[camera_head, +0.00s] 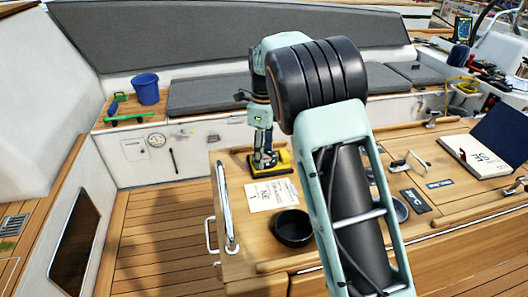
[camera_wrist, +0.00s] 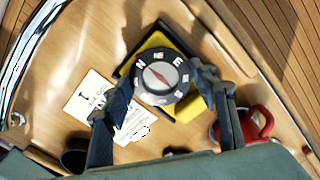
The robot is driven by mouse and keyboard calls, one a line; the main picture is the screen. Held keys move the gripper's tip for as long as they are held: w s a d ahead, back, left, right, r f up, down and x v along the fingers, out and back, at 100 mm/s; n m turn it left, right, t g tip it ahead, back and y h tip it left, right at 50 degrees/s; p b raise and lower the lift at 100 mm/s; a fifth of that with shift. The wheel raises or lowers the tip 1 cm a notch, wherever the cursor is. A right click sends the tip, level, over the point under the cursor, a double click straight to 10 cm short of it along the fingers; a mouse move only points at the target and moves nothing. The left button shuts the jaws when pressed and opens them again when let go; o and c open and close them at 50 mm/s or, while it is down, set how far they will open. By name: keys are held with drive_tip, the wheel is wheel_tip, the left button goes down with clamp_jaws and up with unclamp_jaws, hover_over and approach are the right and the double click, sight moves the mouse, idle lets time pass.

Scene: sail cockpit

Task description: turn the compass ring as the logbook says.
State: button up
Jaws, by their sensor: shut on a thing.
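The compass (camera_wrist: 158,76) has a dark ring with white letters and a pale dial with a red needle. It sits on a yellow and black base, whose yellow part also shows in the head view (camera_head: 285,159). My gripper (camera_wrist: 162,88) is shut on the compass ring, one finger on each side; it points down there in the head view (camera_head: 264,160). The open logbook (camera_head: 480,157) lies at the right of the table, with large dark writing too small to read surely. A paper card (camera_head: 270,194) with printed letters, seemingly "NE", lies before the compass.
A black bowl (camera_head: 293,228) stands near the card. A red mug (camera_wrist: 258,122) stands to the right of the compass in the wrist view. A metal rail (camera_head: 226,205) edges the table's left side. A blue bucket (camera_head: 146,88) stands on the far bench.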

drive_tip(key=n+p, duration=0.1)
drive_tip(key=n, duration=0.2)
drive_tip(key=shift+r+n, duration=0.1)
drive_tip(key=shift+n, duration=0.2)
drive_tip(key=n+p, duration=0.1)
drive_tip(key=n, duration=0.2)
drive_tip(key=shift+n, duration=0.4)
drive_tip(key=n+p, duration=0.1)
drive_tip(key=n, duration=0.3)
drive_tip(key=shift+s, duration=0.1)
drive_tip(key=shift+n, duration=1.8)
drive_tip(key=o, duration=1.2)
drive_tip(key=shift+c, duration=0.2)
